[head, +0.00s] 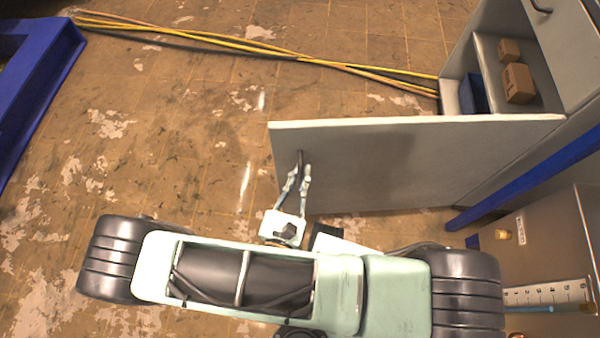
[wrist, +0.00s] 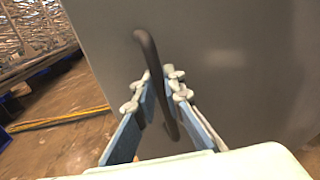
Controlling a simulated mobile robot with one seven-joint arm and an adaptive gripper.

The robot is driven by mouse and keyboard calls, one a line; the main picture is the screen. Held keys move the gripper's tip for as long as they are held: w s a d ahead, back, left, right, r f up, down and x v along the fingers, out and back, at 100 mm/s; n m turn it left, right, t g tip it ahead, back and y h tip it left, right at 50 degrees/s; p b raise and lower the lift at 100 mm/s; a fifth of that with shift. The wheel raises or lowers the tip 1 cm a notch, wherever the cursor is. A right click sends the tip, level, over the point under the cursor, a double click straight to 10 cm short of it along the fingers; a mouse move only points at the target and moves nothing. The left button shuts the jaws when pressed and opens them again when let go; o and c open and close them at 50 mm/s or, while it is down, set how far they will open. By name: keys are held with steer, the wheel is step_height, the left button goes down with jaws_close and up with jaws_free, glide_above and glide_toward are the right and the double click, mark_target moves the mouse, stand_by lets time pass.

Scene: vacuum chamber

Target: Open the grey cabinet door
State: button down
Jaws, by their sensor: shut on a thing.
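The grey cabinet door (head: 400,165) stands swung wide open, out from the grey cabinet (head: 455,60) at the right. Its dark curved handle (head: 300,158) is near the door's free edge. My gripper (head: 299,172) is at the handle, with one finger on each side of it. In the wrist view the handle (wrist: 147,50) runs down between the two fingers of my gripper (wrist: 160,88), which is shut on it.
Small brown boxes (head: 517,83) and a dark blue bin (head: 473,93) are in the open cabinet. Yellow cables (head: 250,47) cross the floor behind the door. A blue beam (head: 525,180) slants at the right. A blue frame (head: 45,75) stands far left. Floor left of the door is clear.

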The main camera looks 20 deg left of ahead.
mark_target(306, 140)
steer(key=c, duration=2)
jaws_free()
steer(key=shift+c, duration=0.2)
step_height(306, 140, up, 10)
